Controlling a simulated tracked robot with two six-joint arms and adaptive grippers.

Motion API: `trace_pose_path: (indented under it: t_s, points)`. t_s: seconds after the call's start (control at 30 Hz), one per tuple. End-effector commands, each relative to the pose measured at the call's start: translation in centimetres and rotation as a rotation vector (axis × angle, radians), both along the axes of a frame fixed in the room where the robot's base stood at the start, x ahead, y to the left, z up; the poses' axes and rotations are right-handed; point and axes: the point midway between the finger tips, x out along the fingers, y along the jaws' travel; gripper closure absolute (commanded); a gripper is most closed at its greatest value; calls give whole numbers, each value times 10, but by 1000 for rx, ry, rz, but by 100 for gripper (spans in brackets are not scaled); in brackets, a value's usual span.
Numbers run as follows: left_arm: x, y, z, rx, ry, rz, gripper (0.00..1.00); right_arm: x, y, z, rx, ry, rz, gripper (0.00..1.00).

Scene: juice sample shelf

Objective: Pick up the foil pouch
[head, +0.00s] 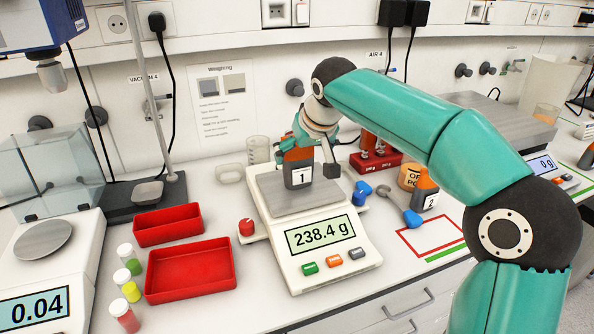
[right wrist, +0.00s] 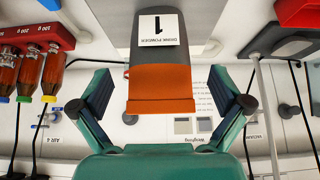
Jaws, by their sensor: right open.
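A foil pouch (head: 298,175) with a dark grey body, an orange top and a label "1" stands upright on the pan of the middle scale (head: 325,237), which reads 238.4 g. In the right wrist view the pouch (right wrist: 158,75) appears upside down, with "drink powder" on its label. My right gripper (head: 314,164) is at the pouch, its arm reaching in from the right. In the right wrist view its open fingers (right wrist: 168,98) lie on either side of the pouch, with gaps to both sides. My left gripper is not in view.
Red trays (head: 190,284) and small capped vials lie left. A red rack (head: 376,162) with bottles stands behind.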

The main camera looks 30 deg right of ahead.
Motion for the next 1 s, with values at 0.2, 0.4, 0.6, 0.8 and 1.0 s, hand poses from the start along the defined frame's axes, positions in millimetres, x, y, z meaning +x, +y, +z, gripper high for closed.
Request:
trace_pose_path:
  t_s: [0.2,0.4,0.6,0.8,1.0]
  points:
    - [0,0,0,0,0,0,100,7,-3,-12,0,1,-2,0]
    - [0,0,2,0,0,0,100,18,-6,-33,1,5,-3,0]
    - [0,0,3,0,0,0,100,30,-9,-52,0,2,-4,0]
    - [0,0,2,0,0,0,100,32,-10,-54,0,0,-4,0]
    - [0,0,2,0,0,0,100,31,-10,-54,0,0,-4,22]
